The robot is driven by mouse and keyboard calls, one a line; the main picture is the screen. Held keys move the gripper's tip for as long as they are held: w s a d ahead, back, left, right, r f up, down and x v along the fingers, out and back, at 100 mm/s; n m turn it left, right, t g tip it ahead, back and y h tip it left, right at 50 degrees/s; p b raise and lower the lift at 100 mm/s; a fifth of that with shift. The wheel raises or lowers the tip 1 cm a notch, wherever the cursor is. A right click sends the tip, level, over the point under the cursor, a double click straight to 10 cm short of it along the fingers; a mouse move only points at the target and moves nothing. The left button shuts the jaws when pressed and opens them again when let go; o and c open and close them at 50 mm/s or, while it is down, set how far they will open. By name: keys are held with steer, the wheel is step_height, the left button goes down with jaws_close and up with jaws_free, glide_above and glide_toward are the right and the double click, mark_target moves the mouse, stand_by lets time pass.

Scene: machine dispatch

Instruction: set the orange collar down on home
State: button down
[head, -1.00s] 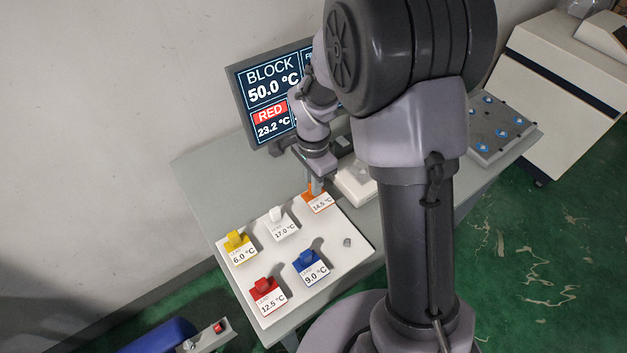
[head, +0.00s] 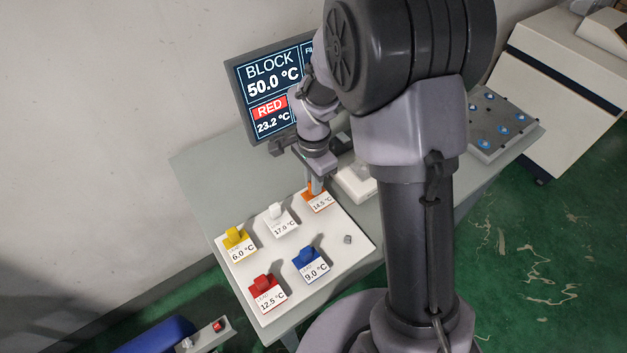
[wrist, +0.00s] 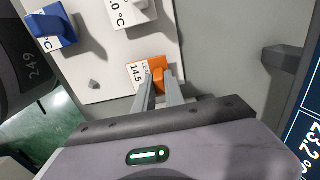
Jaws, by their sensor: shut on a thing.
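The orange collar (head: 316,201) has a white label reading 14.5 °C and sits at the back right corner of the white board (head: 345,226). It also shows in the wrist view (wrist: 147,74). My gripper (head: 314,186) is above the collar, with its fingers shut on the collar's upright tab. In the wrist view my gripper (wrist: 158,82) reaches the orange part from below. Whether the collar's underside touches the board is hard to tell. No marking reading "home" is legible.
The board also holds yellow (head: 238,243), white (head: 281,219), blue (head: 311,265) and red (head: 267,292) labelled pieces. A small grey nub (head: 347,239) stands at its right. A screen (head: 270,92) stands behind, and a white box (head: 357,184) is close right of my gripper.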

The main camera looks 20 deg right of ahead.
steer(key=shift+f+b, duration=0.3)
steer(key=shift+f, duration=0.1)
steer(key=c, duration=1.3)
jaws_free()
steer(key=shift+c, duration=0.2)
steer(key=shift+r, duration=0.1)
